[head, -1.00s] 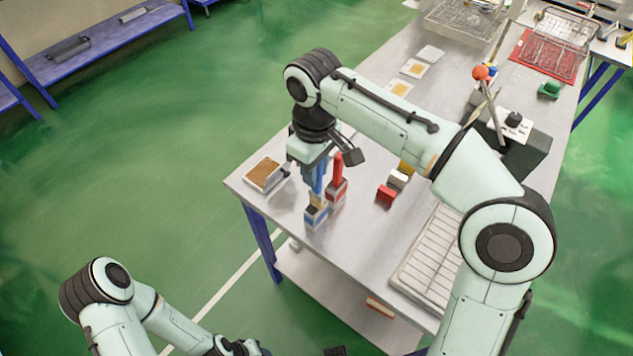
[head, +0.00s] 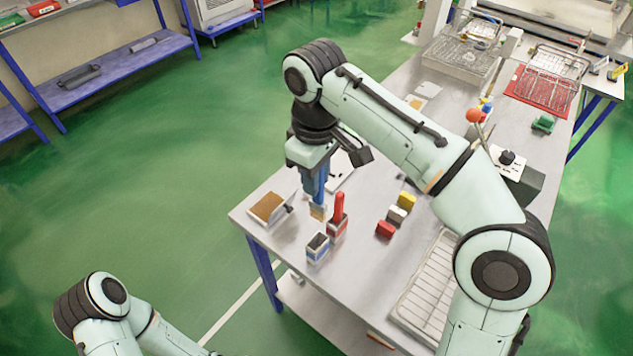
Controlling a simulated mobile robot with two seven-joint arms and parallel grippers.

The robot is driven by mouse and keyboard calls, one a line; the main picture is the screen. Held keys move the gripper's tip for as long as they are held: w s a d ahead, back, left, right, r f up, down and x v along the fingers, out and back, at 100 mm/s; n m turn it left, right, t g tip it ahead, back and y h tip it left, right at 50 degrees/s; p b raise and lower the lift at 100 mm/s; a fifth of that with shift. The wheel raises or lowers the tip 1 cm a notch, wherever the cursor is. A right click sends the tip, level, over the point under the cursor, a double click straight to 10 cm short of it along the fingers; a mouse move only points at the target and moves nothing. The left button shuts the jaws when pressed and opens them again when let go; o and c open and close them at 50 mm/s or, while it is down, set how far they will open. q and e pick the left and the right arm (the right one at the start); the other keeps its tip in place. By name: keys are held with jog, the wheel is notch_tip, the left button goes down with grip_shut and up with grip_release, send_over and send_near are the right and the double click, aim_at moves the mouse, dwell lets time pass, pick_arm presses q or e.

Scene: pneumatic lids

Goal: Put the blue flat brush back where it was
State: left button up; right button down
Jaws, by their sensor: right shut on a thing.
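My right gripper (head: 314,176) is shut on the blue flat brush (head: 317,190), which hangs bristles down. The pale tan bristles point at the table (head: 285,236) and show just behind the blue-banded tin (head: 318,248). That tin is open at the top, with no brush in it. A red brush (head: 339,205) stands upright in a red-banded tin (head: 337,228) right beside it. Part of the blue handle is hidden by the gripper. My left arm is at the bottom left; its gripper is out of the picture.
A white tray with a brown pad (head: 267,206) lies at the table's left corner. Red (head: 385,229), white (head: 396,214) and yellow (head: 407,200) blocks sit right of the tins. A wire rack (head: 428,288) lies at the right front edge.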

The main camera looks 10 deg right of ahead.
aim_at(314, 203)
jog(key=shift+f+n, duration=0.15)
jog(key=shift+n, duration=0.65)
jog(key=f+n, duration=0.2)
jog(key=n, duration=0.2)
jog(key=f+n+p, duration=0.1)
jog(key=f+n, duration=0.1)
jog(key=n, duration=0.2)
jog(key=f+n, duration=0.2)
jog(key=n, duration=0.2)
jog(key=shift+s+a+f+p, duration=0.1)
jog(key=shift+s+a+p, duration=0.15)
jog(key=shift+p, duration=0.15)
pick_arm(q)
jog(key=w+r, duration=0.3)
pick_arm(e)
jog(key=n, duration=0.1)
jog(key=f+n, duration=0.2)
jog(key=shift+s+d+n, duration=0.15)
jog(key=shift+s+n, duration=0.1)
jog(key=shift+n, duration=0.05)
jog(key=shift+f, duration=0.6)
pick_arm(q)
jog(key=s+f+b, duration=0.3)
jog(key=s+f, duration=0.1)
jog(key=shift+s, duration=0.25)
pick_arm(e)
notch_tip(314, 203, down, 6)
jog(key=shift+r, duration=0.25)
pick_arm(q)
jog(key=shift+w+a, duration=0.1)
